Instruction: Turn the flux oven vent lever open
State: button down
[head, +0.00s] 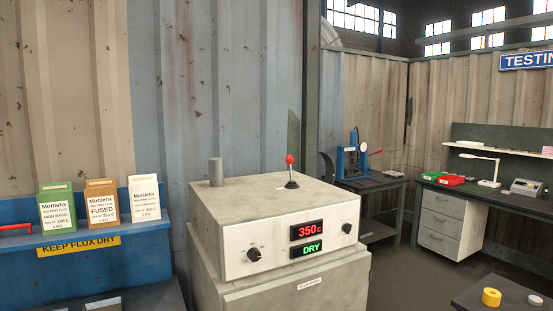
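The flux oven (280,230) is a pale grey box with a white front panel, standing in the middle of the head view on a larger grey cabinet. Its displays read "350c" in red and "DRY" in green, with a black knob on either side. The vent lever (290,172) rises from the oven's top, a short dark stem with a red ball on a black base. It looks close to upright; I cannot tell its exact setting. A short grey pipe (216,172) stands on the top at the left. My gripper is not in view.
A blue shelf (75,262) at the left holds green, orange and white flux boxes (102,203). A dark table (510,298) with a yellow ring is at the lower right. Workbenches stand at the back right. Dark floor shows between oven and benches. A corrugated wall is behind the oven.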

aim_at(289, 159)
jog(key=u, duration=0.05)
jog(key=i, duration=1)
jog(key=u, duration=0.05)
